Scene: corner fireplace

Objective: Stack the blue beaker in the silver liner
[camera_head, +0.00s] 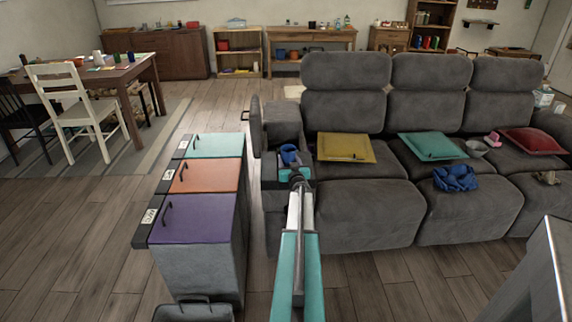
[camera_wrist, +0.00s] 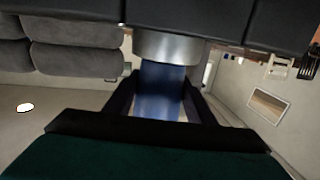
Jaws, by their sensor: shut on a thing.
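The blue beaker (camera_wrist: 162,92) is between the two dark fingers of my gripper (camera_wrist: 158,88) in the wrist view, and the fingers are shut on it. The silver liner (camera_wrist: 168,48) is a short metal cylinder at the beaker's far end, by the dark grey sofa parts. The beaker's far end is hidden by the liner; I cannot tell how deep it sits. In the head view the beaker (camera_head: 288,154) is small, at the sofa's left console, just beyond my gripper (camera_head: 296,177). The liner cannot be made out there.
The grey sofa (camera_head: 345,110) carries a yellow cushion (camera_head: 345,148), a teal cushion (camera_head: 432,146), a red cushion (camera_head: 533,141) and a blue cloth (camera_head: 456,178). A bin with purple (camera_head: 200,220), orange (camera_head: 208,176) and teal lids stands to the left. Floor farther left is open.

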